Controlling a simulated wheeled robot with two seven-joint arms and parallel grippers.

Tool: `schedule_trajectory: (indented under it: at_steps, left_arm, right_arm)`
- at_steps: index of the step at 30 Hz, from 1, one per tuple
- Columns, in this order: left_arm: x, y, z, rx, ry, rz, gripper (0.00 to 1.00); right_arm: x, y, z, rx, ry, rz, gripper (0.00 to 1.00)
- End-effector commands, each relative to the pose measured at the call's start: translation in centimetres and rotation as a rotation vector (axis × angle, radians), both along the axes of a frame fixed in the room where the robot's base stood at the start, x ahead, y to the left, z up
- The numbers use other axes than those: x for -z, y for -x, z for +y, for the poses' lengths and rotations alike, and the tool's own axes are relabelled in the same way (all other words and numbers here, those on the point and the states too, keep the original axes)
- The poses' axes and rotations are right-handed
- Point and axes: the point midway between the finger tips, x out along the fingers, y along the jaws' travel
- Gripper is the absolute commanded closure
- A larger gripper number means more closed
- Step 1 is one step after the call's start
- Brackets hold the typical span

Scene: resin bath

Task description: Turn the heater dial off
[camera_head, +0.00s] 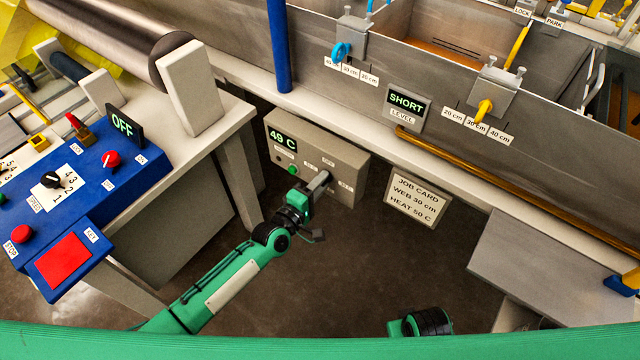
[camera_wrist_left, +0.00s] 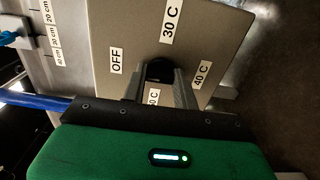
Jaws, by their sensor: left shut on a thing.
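The heater box (camera_head: 345,162) is a grey-beige panel below the bath wall, with a display (camera_head: 283,138) reading 49 C and a green button (camera_head: 292,170). My left gripper (camera_head: 322,178) reaches its front face. In the left wrist view the gripper (camera_wrist_left: 160,80) is shut on the black heater dial (camera_wrist_left: 159,69). Labels OFF (camera_wrist_left: 117,61), 30 C (camera_wrist_left: 171,20) and 40 C (camera_wrist_left: 202,74) surround the dial. A further label (camera_wrist_left: 153,97) is partly hidden by the fingers. The dial's pointer is hidden, so its setting cannot be told.
A blue control console (camera_head: 85,190) stands at the left on a white frame. A job card (camera_head: 418,197) reading WEB 30 cm, HEAT 50 C hangs right of the heater box. A level display (camera_head: 405,105) reads SHORT. A grey ledge (camera_head: 545,270) juts out at the right.

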Motion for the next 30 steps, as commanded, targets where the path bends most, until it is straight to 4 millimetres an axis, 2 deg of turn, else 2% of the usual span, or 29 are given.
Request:
schedule_trajectory:
  at_steps: [4, 5, 7, 8, 16, 20, 23, 30]
  left_arm:
    - [0.2, 0.1, 0.0, 0.001, -0.001, 0.005, 0.94]
    - [0.2, 0.1, 0.0, 0.001, -0.001, 0.005, 0.65]
    - [0.2, 0.1, 0.0, 0.001, -0.001, 0.004, 0.51]
    - [0.2, 0.1, 0.0, 0.001, -0.001, 0.004, 0.49]
    - [0.1, 0.1, 0.0, 0.000, -0.001, 0.002, 0.49]
    - [0.1, 0.8, 0.6, 0.000, -0.001, 0.002, 0.49]
    - [0.1, 2.1, 1.5, 0.000, -0.002, 0.002, 0.49]
    - [0.2, 6.7, 4.8, 0.001, -0.004, 0.005, 0.49]
  right_arm:
    - [0.0, 0.0, 0.0, 0.000, 0.000, 0.000, 1.00]
    - [0.0, 0.0, 0.0, 0.000, 0.000, 0.000, 1.00]
    - [0.0, 0.0, 0.0, 0.000, 0.001, 0.000, 1.00]
    - [0.0, 0.0, 0.0, 0.000, 0.001, 0.001, 1.00]
    - [0.0, 0.0, 0.0, 0.000, 0.001, 0.000, 1.00]
    - [0.0, 0.0, 0.0, 0.000, 0.001, 0.000, 1.00]
    - [0.0, 0.0, 0.0, 0.000, 0.001, 0.001, 1.00]
    - [0.3, 0.1, 0.0, -0.001, 0.001, 0.004, 1.00]
